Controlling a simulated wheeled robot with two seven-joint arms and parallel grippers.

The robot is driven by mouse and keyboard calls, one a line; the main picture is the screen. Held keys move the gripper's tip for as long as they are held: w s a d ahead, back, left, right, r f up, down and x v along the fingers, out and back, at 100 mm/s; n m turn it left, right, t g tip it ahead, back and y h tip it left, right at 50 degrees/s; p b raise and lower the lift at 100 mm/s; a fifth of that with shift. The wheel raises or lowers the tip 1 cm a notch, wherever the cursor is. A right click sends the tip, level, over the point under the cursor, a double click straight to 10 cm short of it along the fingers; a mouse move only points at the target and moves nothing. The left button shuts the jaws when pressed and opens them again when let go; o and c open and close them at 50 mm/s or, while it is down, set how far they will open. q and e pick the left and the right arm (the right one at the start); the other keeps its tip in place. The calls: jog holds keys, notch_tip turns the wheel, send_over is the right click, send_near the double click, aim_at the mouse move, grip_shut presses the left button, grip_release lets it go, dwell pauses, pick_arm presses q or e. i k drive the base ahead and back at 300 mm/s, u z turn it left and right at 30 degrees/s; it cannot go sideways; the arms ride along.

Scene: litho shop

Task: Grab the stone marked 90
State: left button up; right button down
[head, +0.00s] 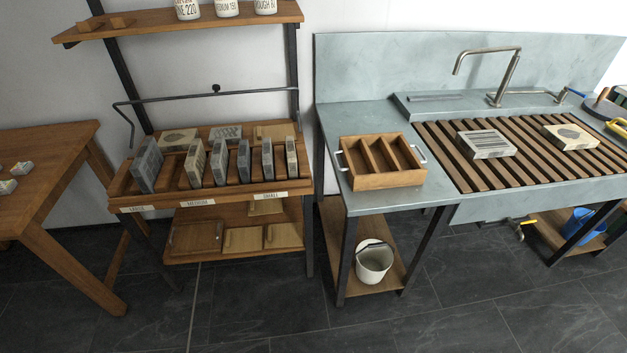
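Several litho stones stand on edge in a wooden rack (215,197) with size labels along its front. A large grey stone (148,165) stands at the left end of the rack. Medium stones, such as a pale one (196,162), stand in the middle, and small stones, such as a grey one (291,157), stand at the right. Two more stones lie flat on the slatted sink: a striped one (487,144) and a pale one (570,137). No number 90 is readable on any stone at this distance. Neither gripper is in view.
An empty wooden tray (382,181) with compartments and metal handles sits on the metal counter (345,203). A wooden table (55,160) stands at the left, and a shelf (190,27) with jars hangs above the rack. A white bucket (373,264) stands below the counter. The dark floor in front is clear.

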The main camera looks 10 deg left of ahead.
aim_at(268, 155)
jog(key=z, duration=0.1)
jog(key=k, duration=0.35)
jog(key=z, duration=1.05)
jog(key=i, duration=1.7)
jog(key=u, duration=1.15)
jog(key=i, duration=0.55)
jog(key=u, duration=0.55)
